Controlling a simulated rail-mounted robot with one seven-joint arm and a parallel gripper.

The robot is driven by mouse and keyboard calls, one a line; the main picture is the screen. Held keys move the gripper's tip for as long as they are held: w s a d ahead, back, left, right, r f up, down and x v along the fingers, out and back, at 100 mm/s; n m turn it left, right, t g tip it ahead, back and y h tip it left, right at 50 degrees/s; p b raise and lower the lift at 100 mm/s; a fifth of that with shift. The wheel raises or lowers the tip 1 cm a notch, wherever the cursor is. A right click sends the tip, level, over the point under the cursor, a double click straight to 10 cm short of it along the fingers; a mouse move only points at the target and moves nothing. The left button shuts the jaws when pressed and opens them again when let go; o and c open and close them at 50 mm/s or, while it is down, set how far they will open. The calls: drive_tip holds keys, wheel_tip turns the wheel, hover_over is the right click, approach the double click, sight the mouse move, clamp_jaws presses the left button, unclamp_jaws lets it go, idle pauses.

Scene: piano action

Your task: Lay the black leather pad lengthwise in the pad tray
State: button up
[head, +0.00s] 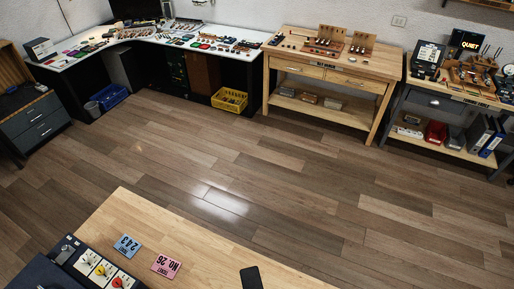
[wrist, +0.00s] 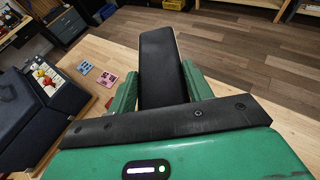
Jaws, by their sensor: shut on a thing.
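The black leather pad (wrist: 160,62) is a long, flat black strip in the wrist view. It points away from my gripper (wrist: 160,88), and its near end is between the two green fingers. The gripper is shut on it. The pad's far end also shows at the bottom edge of the head view (head: 251,278), over the light wooden bench. The gripper itself is not seen in the head view. I cannot make out whether the pad touches the bench top. I cannot pick out the pad tray in either view.
The wooden bench (head: 205,262) holds a blue card (head: 127,245), a pink card (head: 165,266) and a dark box with coloured knobs (head: 98,270) at left. Beyond open floor stand a wooden workbench (head: 345,62), a white-topped corner desk (head: 130,36) and a yellow crate (head: 229,99).

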sight(257, 286)
drive_tip(key=w+r+m+h, duration=0.2)
drive_tip(key=r, duration=0.1)
drive_tip(key=w+r+h, duration=0.1)
drive_tip(key=r, duration=0.1)
drive_tip(key=shift+w+r+m+t, duration=0.15)
drive_tip(key=shift+w+m+t, duration=0.15)
drive_tip(key=shift+w+m, duration=0.1)
drive_tip(key=shift+a, duration=0.1)
drive_tip(key=shift+s, duration=0.1)
